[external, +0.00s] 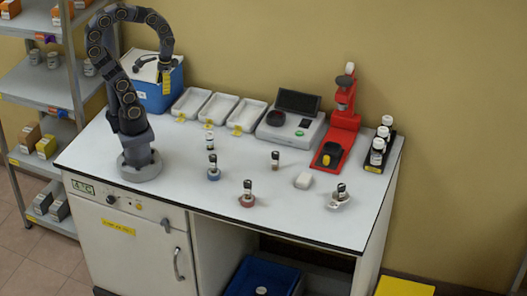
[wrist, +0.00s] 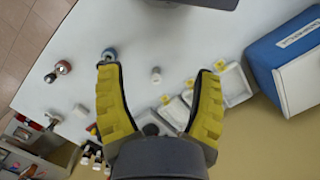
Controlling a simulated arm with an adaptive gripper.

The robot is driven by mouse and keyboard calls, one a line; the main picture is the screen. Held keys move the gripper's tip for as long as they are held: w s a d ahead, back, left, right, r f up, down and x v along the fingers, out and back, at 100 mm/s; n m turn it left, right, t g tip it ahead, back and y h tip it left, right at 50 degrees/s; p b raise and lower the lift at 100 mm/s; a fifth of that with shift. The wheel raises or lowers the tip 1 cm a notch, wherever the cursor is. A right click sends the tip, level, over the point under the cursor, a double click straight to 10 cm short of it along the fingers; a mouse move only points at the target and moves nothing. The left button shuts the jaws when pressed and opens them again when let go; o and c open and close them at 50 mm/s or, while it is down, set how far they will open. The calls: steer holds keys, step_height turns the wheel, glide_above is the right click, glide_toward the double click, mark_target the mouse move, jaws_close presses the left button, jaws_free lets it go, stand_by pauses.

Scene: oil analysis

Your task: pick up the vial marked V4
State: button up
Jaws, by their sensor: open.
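Several small dark-and-white vials stand on the white bench. The marks are too small to read, so I cannot tell which is V4. My gripper (external: 166,92) hangs high near the cooler box, apart from every vial. In the wrist view my gripper (wrist: 157,70) is open and empty.
A blue cooler box (external: 154,92), white trays (external: 190,103), a grey instrument (external: 290,128) and a red stand (external: 340,125) line the back. A black rack (external: 389,150) holds more vials. A white block (external: 303,180) lies in front. The front left bench is clear.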

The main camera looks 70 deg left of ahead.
steer(key=w+d+f+n+h, duration=0.2)
steer(key=w+d+f+n, duration=0.1)
steer(key=w+f, duration=0.15)
steer(key=n+t+y, duration=0.2)
steer(key=n, duration=1)
glide_above(210, 141)
steer(key=a, duration=0.1)
step_height(210, 141, down, 16)
steer(key=shift+w+a+r, duration=0.1)
steer(key=shift+a+f, duration=0.15)
steer(key=shift+f, duration=0.1)
steer(key=shift+w+f, duration=0.1)
steer(key=shift+f, duration=3.65)
jaws_close()
